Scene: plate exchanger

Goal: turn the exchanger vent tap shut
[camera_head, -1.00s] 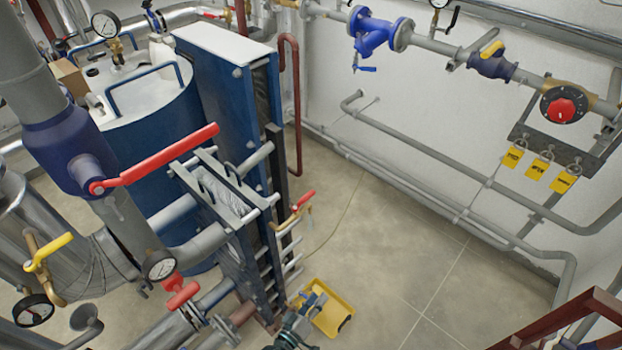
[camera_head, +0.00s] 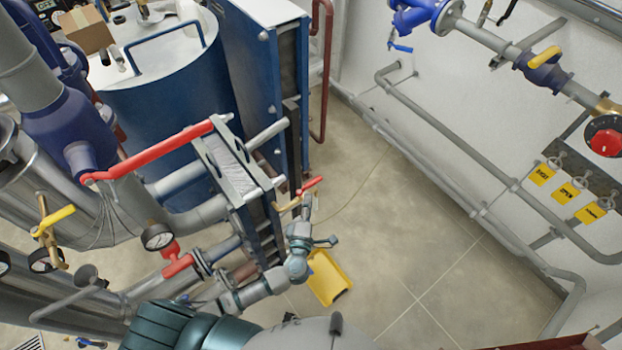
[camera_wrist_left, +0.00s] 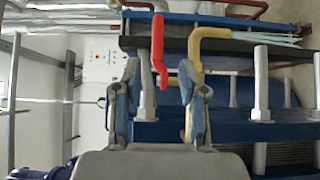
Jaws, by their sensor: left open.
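The vent tap is a small brass tap with a red lever (camera_head: 310,185) on the front of the blue plate exchanger (camera_head: 262,225). In the left wrist view the red lever (camera_wrist_left: 157,48) stands between the finger lines, with the brass pipe (camera_wrist_left: 207,35) just right of it. My left gripper (camera_head: 305,203) is just below the lever in the head view. In the wrist view its fingers (camera_wrist_left: 159,78) are spread and open, with the lever's lower end between them. I cannot tell whether a finger touches it. My right gripper is out of view.
A large red lever (camera_head: 150,152) on a thick pipe is left of the exchanger. A yellow tray (camera_head: 328,278) lies on the floor below my gripper. Pipes with a red dial (camera_head: 605,142) and yellow tags (camera_head: 570,192) run along the right wall. The middle floor is clear.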

